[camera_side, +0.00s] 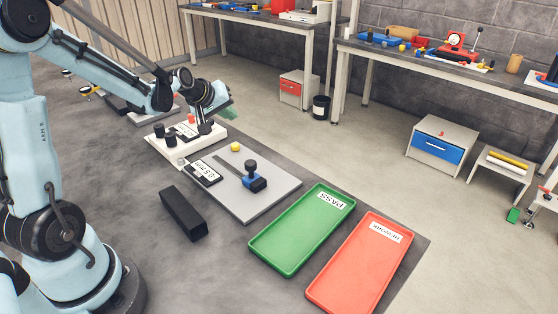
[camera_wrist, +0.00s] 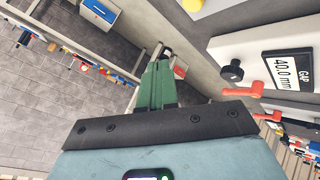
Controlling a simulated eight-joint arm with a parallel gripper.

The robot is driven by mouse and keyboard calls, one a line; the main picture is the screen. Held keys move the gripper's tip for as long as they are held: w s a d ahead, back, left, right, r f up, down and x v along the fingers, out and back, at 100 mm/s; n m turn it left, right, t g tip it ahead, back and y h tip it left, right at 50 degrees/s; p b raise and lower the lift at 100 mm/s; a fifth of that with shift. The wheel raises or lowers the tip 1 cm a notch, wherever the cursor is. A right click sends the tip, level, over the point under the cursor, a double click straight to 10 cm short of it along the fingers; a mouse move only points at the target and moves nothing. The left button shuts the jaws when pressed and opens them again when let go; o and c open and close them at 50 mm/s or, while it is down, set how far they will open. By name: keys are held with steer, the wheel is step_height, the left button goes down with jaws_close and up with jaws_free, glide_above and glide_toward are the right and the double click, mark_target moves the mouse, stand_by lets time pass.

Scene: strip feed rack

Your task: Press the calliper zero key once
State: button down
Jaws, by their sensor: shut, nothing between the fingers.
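My gripper (camera_side: 229,113) has green fingers, held together, beyond the far side of a white block. In the wrist view the fingers (camera_wrist: 157,83) show closed with nothing between them. A blue and black calliper-like tool (camera_side: 255,180) lies on a light grey plate (camera_side: 253,207). A yellow round knob (camera_side: 235,147) is on the plate's far part; it shows at the top edge of the wrist view (camera_wrist: 193,5). A black label reading "0.5 mm" (camera_side: 205,172) lies on the plate's left. I cannot make out which part is the zero key.
The white block (camera_side: 180,154) carries black knobs, a red lever (camera_wrist: 256,91) and a "GAP 40.0 mm" plate (camera_wrist: 289,69). A green PASS tray (camera_side: 290,256) and red REWORK tray (camera_side: 350,280) stand at front right. A black box (camera_side: 183,212) lies left of the plate.

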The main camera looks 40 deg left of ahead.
mark_target(232, 146)
steer(key=shift+f, duration=3.15)
steer(key=shift+f, duration=0.15)
steer(key=shift+f, duration=0.3)
steer(key=shift+f, duration=0.4)
steer(key=shift+r, duration=0.1)
stand_by(0.4)
steer(key=shift+r, duration=0.75)
steer(key=shift+r, duration=2.5)
